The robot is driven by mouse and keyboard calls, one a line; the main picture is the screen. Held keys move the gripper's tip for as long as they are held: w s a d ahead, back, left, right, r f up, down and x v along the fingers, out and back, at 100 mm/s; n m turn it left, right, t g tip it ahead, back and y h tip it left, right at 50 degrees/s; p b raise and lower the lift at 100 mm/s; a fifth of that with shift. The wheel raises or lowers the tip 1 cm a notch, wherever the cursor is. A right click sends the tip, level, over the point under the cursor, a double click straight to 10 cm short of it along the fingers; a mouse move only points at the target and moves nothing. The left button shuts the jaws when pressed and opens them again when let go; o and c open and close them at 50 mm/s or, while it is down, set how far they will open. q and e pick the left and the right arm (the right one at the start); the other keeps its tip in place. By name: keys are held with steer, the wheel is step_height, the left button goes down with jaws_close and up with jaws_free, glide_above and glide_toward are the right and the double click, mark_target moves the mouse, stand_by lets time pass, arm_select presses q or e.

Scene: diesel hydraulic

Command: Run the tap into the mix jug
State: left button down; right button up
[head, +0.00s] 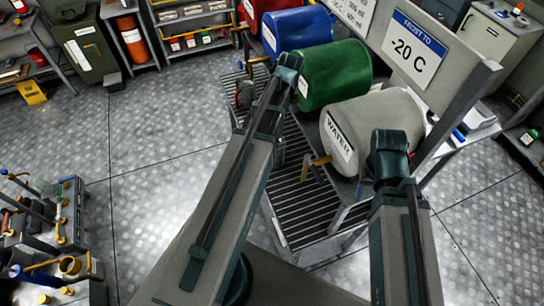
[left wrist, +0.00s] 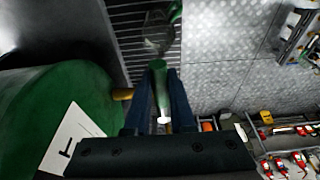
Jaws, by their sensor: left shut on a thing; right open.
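The white drum marked WATER (head: 372,128) lies on a rack, with a yellow tap (head: 318,160) at its front. The green drum (head: 334,75) lies beside it. In the left wrist view a yellow tap (left wrist: 122,94) sticks out beside the green drum (left wrist: 45,105). My left gripper (left wrist: 158,76) is shut on a slim green piece (left wrist: 160,92), perhaps a handle. A blurred clear vessel with green on it (left wrist: 160,28), perhaps the mix jug, shows just past the fingertips. My right gripper (head: 388,148) is open beside the white drum; its fingers are hard to make out.
The blue drum (head: 297,29) and red drum (head: 262,8) lie farther along the rack. A slatted grate (head: 305,205) lies below the drums. A sign reading -20 C (head: 415,47) stands behind. A tool cart (head: 75,215) is at left; the floor (head: 150,140) between is clear.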

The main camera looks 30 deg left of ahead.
arm_select(q)
steer(key=shift+s+a+m+t+h, duration=0.15)
steer(key=shift+s+a+m+h, duration=0.2)
steer(key=shift+a+m, duration=0.8)
steer(key=shift+s+a+m+t+h, duration=0.25)
steer(key=shift+s+a+m, duration=0.15)
steer(key=shift+m, duration=1.45)
steer(key=shift+s+a+m+t+h, duration=0.1)
steer(key=shift+s+a+m+h, duration=0.2)
steer(key=shift+a+m, duration=0.85)
steer(key=shift+d+m, duration=0.35)
steer(key=shift+d, duration=0.05)
stand_by(3.5)
